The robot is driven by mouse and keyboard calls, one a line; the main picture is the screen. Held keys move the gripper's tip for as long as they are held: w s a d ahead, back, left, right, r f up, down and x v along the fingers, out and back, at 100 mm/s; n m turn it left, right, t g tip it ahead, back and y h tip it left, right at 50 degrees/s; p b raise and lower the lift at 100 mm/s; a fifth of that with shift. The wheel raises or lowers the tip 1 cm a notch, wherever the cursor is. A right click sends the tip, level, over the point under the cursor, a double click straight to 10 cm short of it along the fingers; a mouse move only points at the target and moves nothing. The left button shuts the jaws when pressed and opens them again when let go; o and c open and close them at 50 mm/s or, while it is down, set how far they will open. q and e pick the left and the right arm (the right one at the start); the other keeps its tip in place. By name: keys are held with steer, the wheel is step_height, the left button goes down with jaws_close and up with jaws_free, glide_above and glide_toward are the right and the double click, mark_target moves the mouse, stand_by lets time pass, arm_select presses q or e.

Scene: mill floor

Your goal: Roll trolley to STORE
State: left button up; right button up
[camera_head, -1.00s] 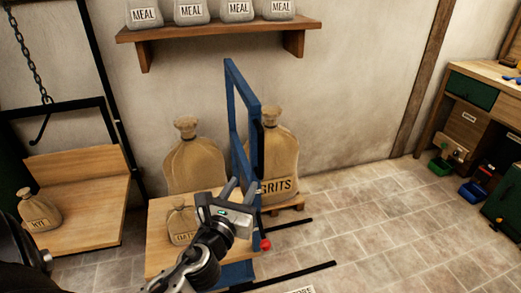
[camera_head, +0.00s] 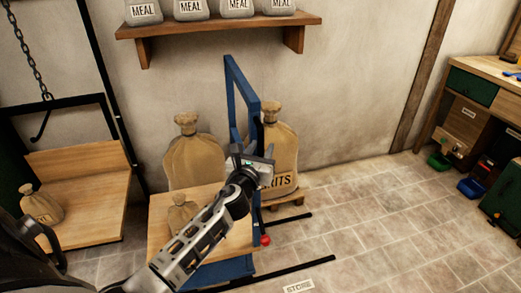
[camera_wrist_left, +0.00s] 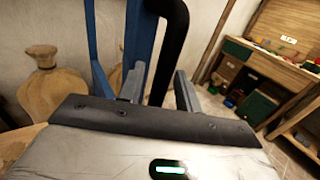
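The trolley (camera_head: 232,88) has a tall blue frame and a wooden deck, and a small sack (camera_head: 180,218) stands on it. My left arm covers part of the deck and the sack. My left gripper (camera_head: 256,156) is at the right side of the blue frame, at about mid height. In the left wrist view, its two fingers (camera_wrist_left: 160,90) are apart, with the trolley's black handle bar (camera_wrist_left: 172,45) between them and gaps beside it. A floor label reading STORE (camera_head: 298,287) lies at the bottom edge. My right gripper is not in view.
A GRITS sack (camera_head: 284,150) on a small pallet and another large sack (camera_head: 193,155) stand by the wall. Black floor lines (camera_head: 300,271) lie right of the trolley. A wooden platform (camera_head: 90,215) stands left, a workbench (camera_head: 480,75) right. The floor between is clear.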

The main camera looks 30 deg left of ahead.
arm_select(q)
jaws_close()
steer(key=shift+d, duration=0.1)
